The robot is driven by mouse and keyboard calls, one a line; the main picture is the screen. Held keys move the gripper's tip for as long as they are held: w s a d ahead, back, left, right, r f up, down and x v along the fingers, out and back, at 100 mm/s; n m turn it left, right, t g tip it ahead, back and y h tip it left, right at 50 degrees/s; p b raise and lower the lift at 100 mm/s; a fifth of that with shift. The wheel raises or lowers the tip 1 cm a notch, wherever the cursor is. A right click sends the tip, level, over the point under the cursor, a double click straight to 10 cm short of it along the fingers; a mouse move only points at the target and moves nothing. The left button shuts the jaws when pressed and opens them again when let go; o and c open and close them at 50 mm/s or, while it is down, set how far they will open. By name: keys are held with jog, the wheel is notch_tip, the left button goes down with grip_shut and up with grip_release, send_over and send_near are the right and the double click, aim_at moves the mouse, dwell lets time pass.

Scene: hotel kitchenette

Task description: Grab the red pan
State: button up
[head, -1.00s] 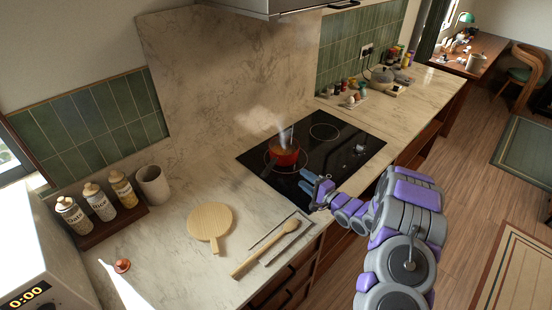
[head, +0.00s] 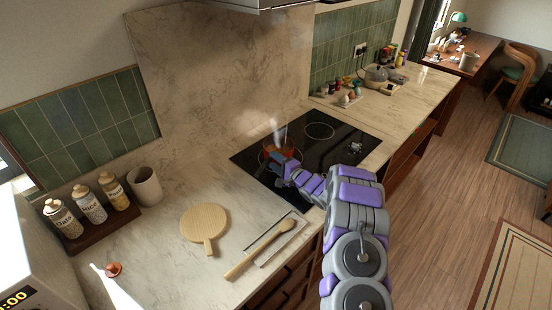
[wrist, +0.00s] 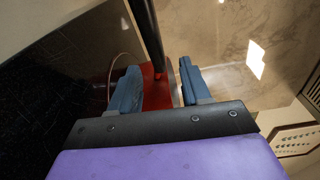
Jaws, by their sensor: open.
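The red pan (head: 279,147) sits on the black cooktop, with steam rising from it. In the head view my gripper (head: 280,162) is at its near side and hides part of the pan and its dark handle. In the wrist view the pan's red side (wrist: 156,92) shows between my gripper's two blue fingers (wrist: 160,68). The black handle (wrist: 145,35) runs up from there, just beyond the gap. The fingers are apart, open, one on each side. I cannot tell whether either finger touches the pan.
A round wooden board (head: 204,222) and a wooden spoon (head: 262,245) on a tray lie on the counter, front left. Jars (head: 90,203) and a cup (head: 146,186) stand farther left. A kettle (head: 376,76) stands back right. A range hood (head: 270,4) hangs above.

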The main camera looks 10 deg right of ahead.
jog(key=shift+x, duration=1.2)
jog(key=shift+f, duration=0.1)
jog(key=shift+c, duration=0.2)
grip_shut()
